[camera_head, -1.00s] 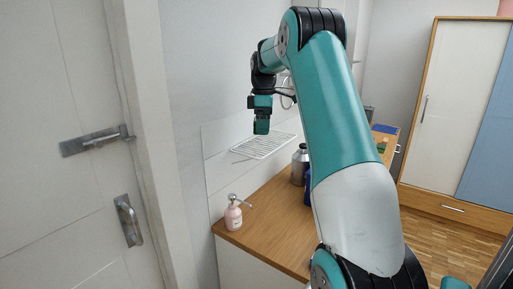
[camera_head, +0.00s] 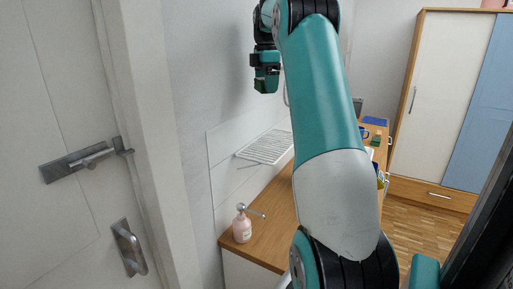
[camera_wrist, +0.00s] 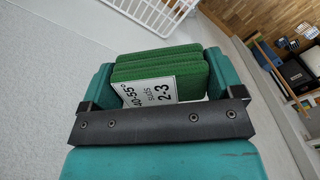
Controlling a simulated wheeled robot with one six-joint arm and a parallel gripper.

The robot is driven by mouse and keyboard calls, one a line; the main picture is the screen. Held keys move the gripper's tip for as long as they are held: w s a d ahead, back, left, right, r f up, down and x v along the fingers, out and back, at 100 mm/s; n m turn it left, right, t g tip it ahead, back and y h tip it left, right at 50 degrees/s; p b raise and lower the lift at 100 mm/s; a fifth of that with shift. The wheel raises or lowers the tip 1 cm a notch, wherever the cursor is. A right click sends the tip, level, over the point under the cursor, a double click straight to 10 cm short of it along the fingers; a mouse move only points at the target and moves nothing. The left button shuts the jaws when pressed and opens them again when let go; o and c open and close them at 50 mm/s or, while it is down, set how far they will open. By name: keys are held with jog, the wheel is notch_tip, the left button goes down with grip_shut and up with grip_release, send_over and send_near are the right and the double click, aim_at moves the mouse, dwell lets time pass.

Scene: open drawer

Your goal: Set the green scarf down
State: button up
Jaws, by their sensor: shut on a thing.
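The green scarf (camera_wrist: 160,63) is a folded green bundle with a white label with black print, seen in the wrist view. My gripper (camera_wrist: 158,78) is shut on it, one teal finger on either side. In the head view my gripper (camera_head: 266,82) hangs pointing down, high in front of the wall, above the white wire rack. Only a small dark green bit of the scarf (camera_head: 262,88) shows there at the fingertips. Nothing appears to touch the scarf from below.
A white wire rack (camera_head: 266,147) sticks out from the wall. Below it, a wooden counter (camera_head: 262,220) carries a pink soap dispenser (camera_head: 242,227). My arm hides much of the counter. Farther back are a blue item (camera_head: 375,121) and a wardrobe (camera_head: 440,100). A door (camera_head: 60,120) stands left.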

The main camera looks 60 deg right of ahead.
aim_at(265, 150)
notch_tip(265, 150, down, 20)
jog(key=shift+d+r+p, duration=0.1)
jog(key=shift+p, duration=1.15)
jog(key=o, duration=0.7)
notch_tip(265, 150, up, 12)
jog(key=b, duration=0.2)
jog(key=shift+w, duration=0.1)
